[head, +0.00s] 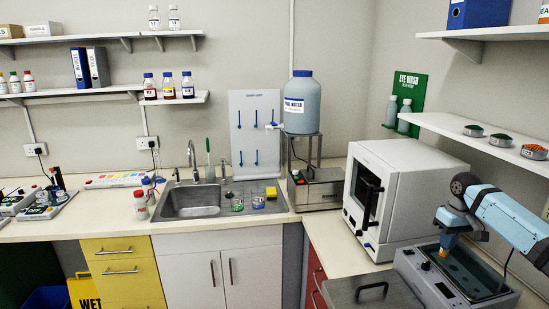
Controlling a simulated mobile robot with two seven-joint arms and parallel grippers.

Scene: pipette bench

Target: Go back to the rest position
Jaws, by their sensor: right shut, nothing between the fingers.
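My right arm comes in from the right, bent at a dark joint. Its gripper (446,250) points down over the left part of a grey bench device (430,290) with a dark glossy top and a small display. The gripper is small in the view; it looks shut, with nothing seen in it. I cannot tell the gap between its fingertips and the device. My left gripper is not in view.
A white oven-like box (420,165) stands just left of and behind the gripper. A metal lid with a black handle (372,288) is at the front. A shelf (470,127) with small dishes is above the arm. A sink (190,205) is further left.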

